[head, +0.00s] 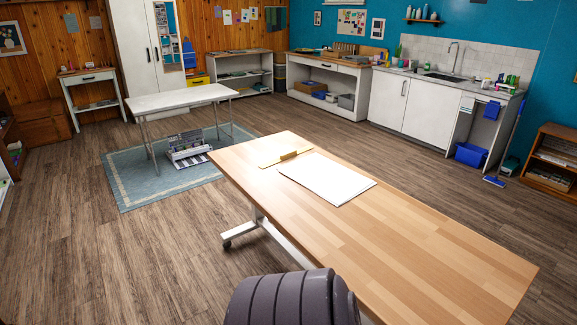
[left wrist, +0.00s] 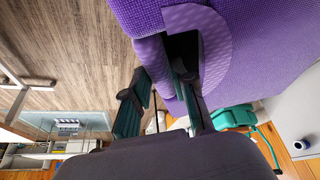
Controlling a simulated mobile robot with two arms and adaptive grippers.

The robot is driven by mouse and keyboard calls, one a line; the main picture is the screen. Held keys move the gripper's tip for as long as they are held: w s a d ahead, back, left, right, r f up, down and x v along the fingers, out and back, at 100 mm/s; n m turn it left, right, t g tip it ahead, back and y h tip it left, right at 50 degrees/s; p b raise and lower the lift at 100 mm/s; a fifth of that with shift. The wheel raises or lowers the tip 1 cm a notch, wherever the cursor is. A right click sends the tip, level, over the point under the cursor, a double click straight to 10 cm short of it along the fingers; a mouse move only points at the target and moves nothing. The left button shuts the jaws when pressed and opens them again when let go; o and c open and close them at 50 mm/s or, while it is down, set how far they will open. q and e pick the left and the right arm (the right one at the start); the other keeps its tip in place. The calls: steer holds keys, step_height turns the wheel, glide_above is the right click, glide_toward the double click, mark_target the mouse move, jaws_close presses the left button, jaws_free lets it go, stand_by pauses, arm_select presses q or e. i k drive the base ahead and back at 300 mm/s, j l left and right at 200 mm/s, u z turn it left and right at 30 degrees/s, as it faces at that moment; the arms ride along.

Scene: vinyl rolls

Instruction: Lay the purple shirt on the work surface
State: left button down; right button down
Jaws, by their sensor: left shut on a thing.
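The purple shirt (left wrist: 255,50) fills the upper right of the left wrist view, its fabric textured, with a rounded, neckline-like edge near the fingers. My left gripper (left wrist: 162,68) is shut on a fold of the shirt, with dark and green fingers on either side of it. Much of the shirt lies outside the frame. The shirt and both grippers are out of the head view. The wooden work surface (head: 440,245) stands in front of me in the head view. My right gripper does not show.
A white sheet (head: 325,178) and a tan board with a clip (head: 286,154) lie at the work surface's far end; its near part is bare. A white table (head: 180,98) stands beyond on a blue rug (head: 130,180). A green object (left wrist: 232,117) is beside the shirt.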

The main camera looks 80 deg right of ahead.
mark_target(433, 305)
steer(key=k+l+z, duration=0.1)
steer(key=z, duration=0.4)
steer(key=k+l+z, duration=0.25)
steer(key=z, duration=0.2)
steer(key=k+l+z, duration=0.2)
steer(key=z, duration=0.3)
steer(key=l+z, duration=0.35)
steer(key=z, duration=0.15)
steer(key=k, duration=0.05)
